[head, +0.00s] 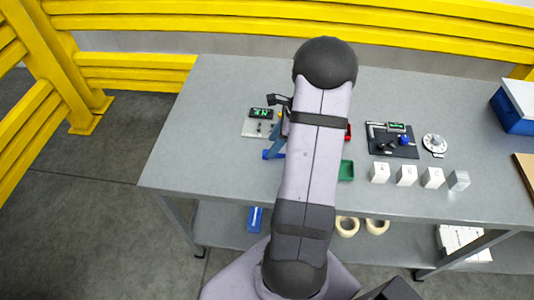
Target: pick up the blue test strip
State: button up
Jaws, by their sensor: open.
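I cannot pick out the blue test strip with certainty. A slanted blue piece (276,137) stands just left of my arm, partly hidden by it. A small flat blue piece (273,154) lies at its lower end on the grey table. My arm's upper link crosses the middle of the view and covers the table behind it. My gripper is not visible; it seems hidden behind this link. A small dark part (279,100) juts out left of the link, and I cannot tell what it belongs to.
The grey table (200,150) holds a device with a green display (261,113), a green tray (346,171), a black board (392,141), a white dial (434,144) and several white blocks (406,175). A blue bin (514,108) stands far right. The table's left is clear.

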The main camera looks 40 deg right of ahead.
aim_at(265, 152)
jog(key=shift+w+p+x, duration=0.1)
jog(key=shift+p+x, duration=0.5)
jog(key=shift+x, duration=0.7)
jog(key=shift+w+p+x, duration=0.15)
jog(key=shift+p+x, duration=0.4)
jog(key=shift+x, duration=0.75)
jog(key=shift+r, duration=0.1)
jog(key=shift+c, duration=0.4)
grip_shut()
